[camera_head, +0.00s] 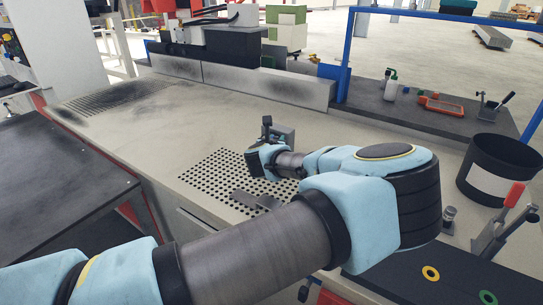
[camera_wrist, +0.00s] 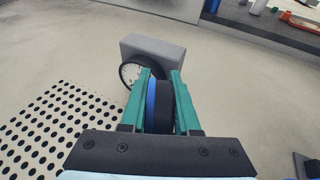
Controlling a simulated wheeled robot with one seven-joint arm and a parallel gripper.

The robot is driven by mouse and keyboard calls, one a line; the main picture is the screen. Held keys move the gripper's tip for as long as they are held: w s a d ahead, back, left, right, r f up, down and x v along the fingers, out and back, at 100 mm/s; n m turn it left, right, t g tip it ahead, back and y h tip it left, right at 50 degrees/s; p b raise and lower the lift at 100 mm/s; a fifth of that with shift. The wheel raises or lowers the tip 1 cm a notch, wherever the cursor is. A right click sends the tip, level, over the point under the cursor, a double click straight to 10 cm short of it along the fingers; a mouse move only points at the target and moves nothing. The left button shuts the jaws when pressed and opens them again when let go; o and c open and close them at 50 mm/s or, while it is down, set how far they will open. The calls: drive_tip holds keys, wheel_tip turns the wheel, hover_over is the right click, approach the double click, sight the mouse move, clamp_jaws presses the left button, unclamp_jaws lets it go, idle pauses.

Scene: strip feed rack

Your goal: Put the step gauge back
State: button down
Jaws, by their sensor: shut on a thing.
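My gripper (camera_wrist: 160,78) has green fingers, shut on a black thing with a blue side (camera_wrist: 158,108). Its far end is hidden, and I cannot tell for sure if it is the step gauge. Just beyond the fingertips stand a grey block (camera_wrist: 160,50) and a round dial with a dark rim (camera_wrist: 127,72), partly covered by the left finger. I cannot tell if the held thing touches them. In the head view the grey block (camera_head: 284,136) shows behind my wrist, and my fingers are hidden there.
A perforated plate (camera_head: 208,169) lies left of my wrist, with a flat dark bar (camera_head: 250,201) near its front. A black bin (camera_head: 500,165), a red-handled clamp (camera_head: 513,196) and a dark board with colored rings (camera_head: 431,272) are at right. The left bench top is mostly clear.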

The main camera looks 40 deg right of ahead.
drive_tip(key=shift+f+p, duration=0.5)
drive_tip(key=shift+f, duration=2.05)
drive_tip(key=shift+f, duration=0.2)
drive_tip(key=c, duration=0.6)
unclamp_jaws()
drive_tip(key=shift+c, duration=0.2)
drive_tip(key=shift+r, duration=0.15)
drive_tip(key=shift+s+r, duration=0.1)
drive_tip(key=shift+s, duration=0.05)
drive_tip(key=b+v, duration=0.2)
drive_tip(key=v, duration=0.9)
drive_tip(key=shift+s+a+b, duration=0.15)
drive_tip(key=shift+a+b, duration=0.2)
drive_tip(key=shift+b, duration=0.05)
